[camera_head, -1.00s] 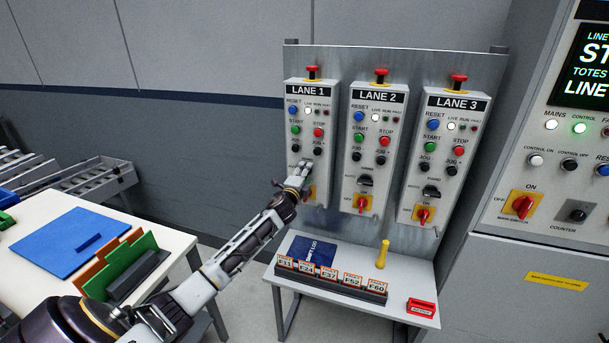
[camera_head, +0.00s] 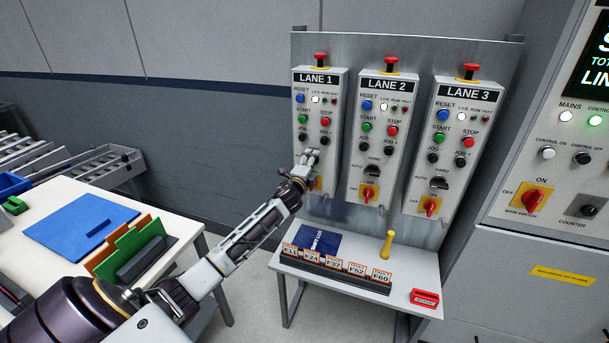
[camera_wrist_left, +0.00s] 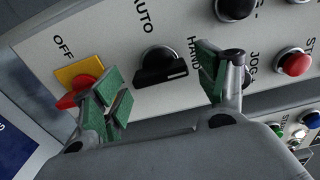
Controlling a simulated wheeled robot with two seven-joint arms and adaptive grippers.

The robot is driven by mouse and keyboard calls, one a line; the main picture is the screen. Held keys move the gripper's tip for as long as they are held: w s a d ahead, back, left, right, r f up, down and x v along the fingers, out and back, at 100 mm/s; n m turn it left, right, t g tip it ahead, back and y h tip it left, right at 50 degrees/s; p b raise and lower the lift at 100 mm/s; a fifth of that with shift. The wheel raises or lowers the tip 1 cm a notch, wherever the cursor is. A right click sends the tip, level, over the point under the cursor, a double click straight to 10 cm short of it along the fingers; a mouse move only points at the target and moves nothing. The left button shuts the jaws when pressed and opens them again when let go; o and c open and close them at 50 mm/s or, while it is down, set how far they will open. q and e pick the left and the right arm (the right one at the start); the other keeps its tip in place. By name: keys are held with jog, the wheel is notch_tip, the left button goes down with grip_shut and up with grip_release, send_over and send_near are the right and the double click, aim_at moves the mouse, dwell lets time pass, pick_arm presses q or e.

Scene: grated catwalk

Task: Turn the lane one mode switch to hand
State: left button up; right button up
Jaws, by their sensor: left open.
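The lane one panel (camera_head: 339,110) is the leftmost of three grey panels in the head view. My left gripper (camera_head: 311,156) is in front of its lower part and hides the mode switch there. In the left wrist view, the black mode switch (camera_wrist_left: 160,66) shows between the AUTO and HAND labels. Its white mark is at the right end of its bar, below HAND in the picture; I cannot tell which setting this is. My left gripper (camera_wrist_left: 163,92) is open, with green-padded fingers on either side of the switch. No finger visibly touches it. My right gripper is not in view.
A red main switch on a yellow plate (camera_wrist_left: 78,72) is close to one finger. The black and red buttons (camera_wrist_left: 295,64) lie beyond the other. The lane two panel (camera_head: 380,130) stands close at right. A small table (camera_head: 290,262) with tags is below.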

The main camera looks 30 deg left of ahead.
pick_arm(q)
jog(key=v, duration=1.1)
jog(key=shift+s, duration=0.35)
jog(key=shift+d, duration=0.15)
dwell(0.7)
